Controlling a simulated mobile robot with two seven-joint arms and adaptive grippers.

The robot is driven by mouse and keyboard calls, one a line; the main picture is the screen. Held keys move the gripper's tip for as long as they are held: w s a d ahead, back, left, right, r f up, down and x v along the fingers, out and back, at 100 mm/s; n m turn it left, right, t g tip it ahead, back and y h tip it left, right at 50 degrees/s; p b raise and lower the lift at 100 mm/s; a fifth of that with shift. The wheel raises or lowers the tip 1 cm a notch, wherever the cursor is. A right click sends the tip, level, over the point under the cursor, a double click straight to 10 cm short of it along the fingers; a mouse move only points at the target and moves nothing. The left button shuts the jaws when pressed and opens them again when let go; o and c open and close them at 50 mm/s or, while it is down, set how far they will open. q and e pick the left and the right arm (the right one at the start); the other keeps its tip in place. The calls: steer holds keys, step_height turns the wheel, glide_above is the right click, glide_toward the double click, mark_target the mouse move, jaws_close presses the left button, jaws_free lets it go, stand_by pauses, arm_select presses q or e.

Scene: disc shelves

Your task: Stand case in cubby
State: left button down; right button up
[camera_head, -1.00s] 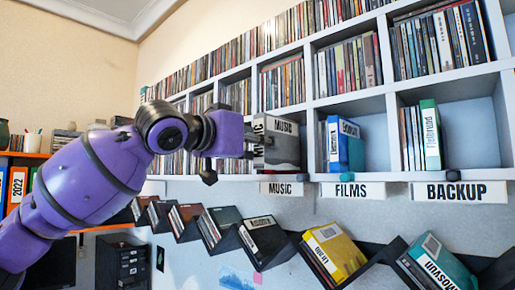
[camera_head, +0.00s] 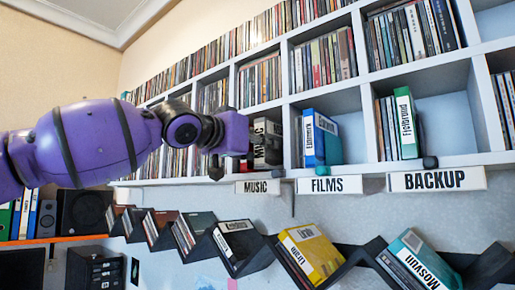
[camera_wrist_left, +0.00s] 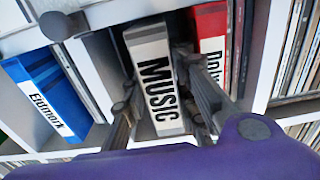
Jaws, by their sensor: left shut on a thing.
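A case with a white spine reading MUSIC (camera_head: 268,140) stands upright in the cubby above the MUSIC label (camera_head: 257,187). My left gripper (camera_head: 246,150) is at the front of that cubby, shut on the case. In the left wrist view, its fingers (camera_wrist_left: 163,95) lie on both sides of the MUSIC case (camera_wrist_left: 157,75). A red case (camera_wrist_left: 212,45) stands close beside it, on the right in that view. The base of the MUSIC case is partly hidden. My right gripper is not in view.
A blue case (camera_head: 309,140) stands in the FILMS cubby, and a green-and-white case (camera_head: 405,125) stands in the BACKUP cubby. White dividers (camera_wrist_left: 103,60) bound the cubbies. Angled black racks with cases, including a yellow one (camera_head: 313,253), hang below.

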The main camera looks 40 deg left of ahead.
arm_select(q)
steer(key=shift+f, duration=0.1)
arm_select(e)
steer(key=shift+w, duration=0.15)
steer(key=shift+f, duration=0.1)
arm_select(q)
steer(key=c, duration=1.4)
jaws_free()
steer(key=shift+o, duration=0.3)
steer(key=shift+f, duration=0.1)
steer(key=shift+s, duration=0.25)
steer(key=s, duration=1.1)
steer(key=shift+s+a, duration=0.25)
steer(key=shift+a, duration=0.1)
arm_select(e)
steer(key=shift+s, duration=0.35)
